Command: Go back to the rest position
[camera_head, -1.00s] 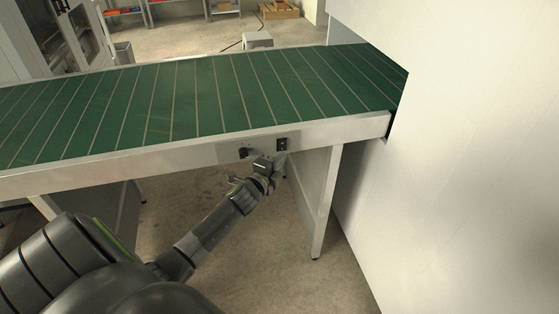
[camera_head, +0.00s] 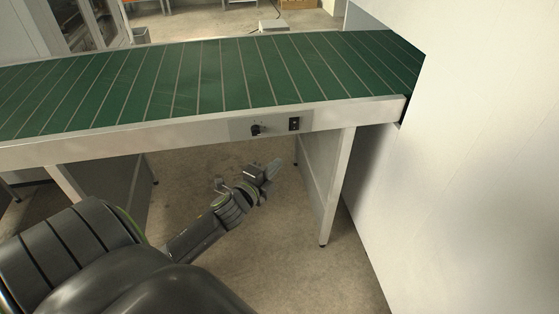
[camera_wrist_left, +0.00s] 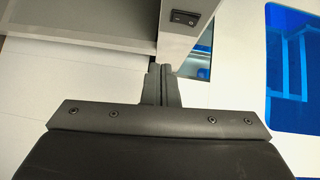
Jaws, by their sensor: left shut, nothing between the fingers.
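My left gripper (camera_head: 271,169) is in front of and below the conveyor's front rail in the head view, with clear space between it and the rail. In the left wrist view its two fingers (camera_wrist_left: 162,72) are together with nothing between them. A black switch (camera_head: 294,124) and a dark knob (camera_head: 256,130) sit on the control plate of the rail, above the gripper. The switch also shows at the top of the left wrist view (camera_wrist_left: 185,17). My right gripper is not in view.
The conveyor (camera_head: 220,78) with its green slatted belt spans the picture. A large white wall panel (camera_head: 480,160) stands on the right. A conveyor leg panel (camera_head: 327,185) is just right of the gripper. Bare floor (camera_head: 290,255) lies below the arm.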

